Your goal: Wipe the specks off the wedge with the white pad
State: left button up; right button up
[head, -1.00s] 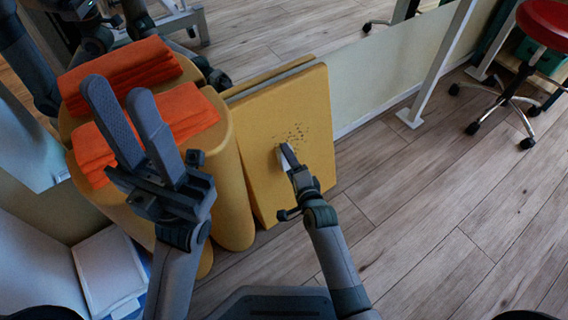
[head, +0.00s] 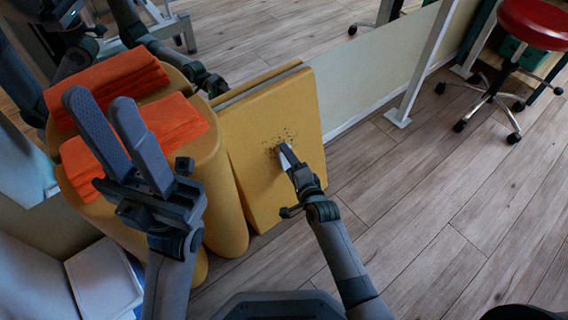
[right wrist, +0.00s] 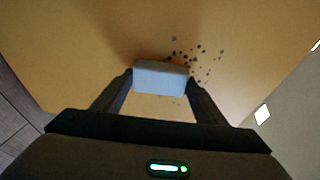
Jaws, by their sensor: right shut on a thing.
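The yellow wedge (head: 248,184) leans upright against the mirrored wall, beside a yellow roll-shaped stand. Dark specks (head: 280,138) lie in a cluster on its face; they also show in the right wrist view (right wrist: 196,52), above and right of the pad. My right gripper (head: 287,156) is in front of the wedge, shut on the white pad (right wrist: 161,77). The pad is at the wedge face by the lower edge of the specks; whether it touches is hard to tell. My left gripper (head: 98,108) is raised in front of the orange towels, its two fingers slightly apart, with nothing between them.
Folded orange towels (head: 181,119) lie on the yellow stand (head: 222,205) left of the wedge. A white box (head: 103,281) is at the lower left. A red stool (head: 535,22) stands at the upper right. The wooden floor right of the wedge is clear.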

aim_at(300, 139)
jog(key=shift+w+d, duration=0.2)
dwell(0.3)
jog(key=w+d, duration=0.2)
jog(key=shift+d, duration=0.3)
dwell(0.5)
jog(key=shift+w+d, duration=1.05)
jog(key=shift+d, duration=0.3)
jog(key=shift+w+a+r+p, duration=0.1)
jog(key=shift+w+r+p, duration=0.05)
jog(key=shift+r+p, duration=0.3)
jog(key=shift+w+a+r+p, duration=0.1)
jog(key=shift+r+p, duration=0.25)
jog(key=shift+r, duration=0.05)
